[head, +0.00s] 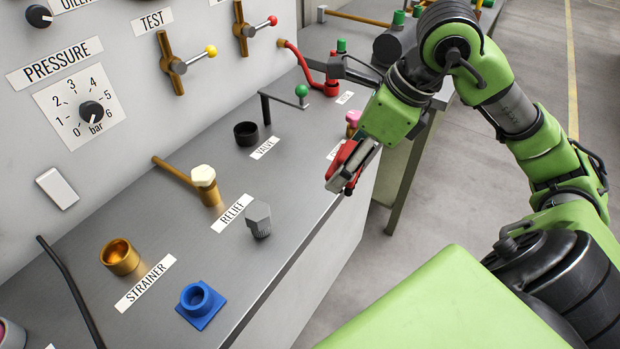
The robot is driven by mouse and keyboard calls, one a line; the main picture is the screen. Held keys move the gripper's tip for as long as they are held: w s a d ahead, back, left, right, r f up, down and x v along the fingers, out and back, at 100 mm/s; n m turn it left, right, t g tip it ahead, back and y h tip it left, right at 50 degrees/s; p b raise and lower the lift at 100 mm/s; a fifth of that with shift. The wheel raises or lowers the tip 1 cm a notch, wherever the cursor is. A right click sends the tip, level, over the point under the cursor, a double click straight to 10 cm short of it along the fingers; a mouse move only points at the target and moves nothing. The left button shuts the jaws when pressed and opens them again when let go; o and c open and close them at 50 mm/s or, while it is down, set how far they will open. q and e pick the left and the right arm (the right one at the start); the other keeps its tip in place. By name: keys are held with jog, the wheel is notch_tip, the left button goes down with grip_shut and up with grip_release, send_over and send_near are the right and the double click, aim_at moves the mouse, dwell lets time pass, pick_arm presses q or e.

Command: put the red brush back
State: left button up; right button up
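My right gripper (347,176) is in the head view, coming in from the right, above the front edge of the grey bench. It is shut on a red thing that I take for the red brush (341,157). The red shows beside and below the grey fingers; most of it is hidden by them, and no bristles can be made out. It is held apart from the labelled parts on the bench. My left gripper is not in view.
A red pipe (306,70) and pink knob (353,117) stand near my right gripper.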

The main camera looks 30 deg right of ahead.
jog(key=shift+d+r+m+h, duration=0.2)
jog(key=shift+d+m+h, duration=0.2)
jog(key=shift+m, duration=0.5)
jog(key=shift+w+d, duration=0.1)
jog(key=shift+w, duration=0.05)
jog(key=w+f+p, duration=0.1)
jog(key=w+f, duration=0.2)
jog(key=w, duration=0.1)
jog(key=w+f+p, duration=0.2)
jog(key=w, duration=0.2)
jog(key=w+f+p, duration=0.2)
jog(key=w+f, duration=0.1)
jog(key=w, duration=0.1)
jog(key=shift+w+d+f, duration=0.3)
jog(key=shift+w+f, duration=0.15)
jog(key=shift+f, duration=0.05)
jog(key=x, duration=0.1)
jog(key=p+x, duration=0.1)
jog(key=shift+d+f, duration=0.1)
jog(key=shift+f, duration=0.35)
jog(key=shift+d+f+p, duration=0.1)
jog(key=shift+f+p, duration=0.2)
jog(key=shift+f, duration=0.25)
jog(key=shift+f, duration=0.1)
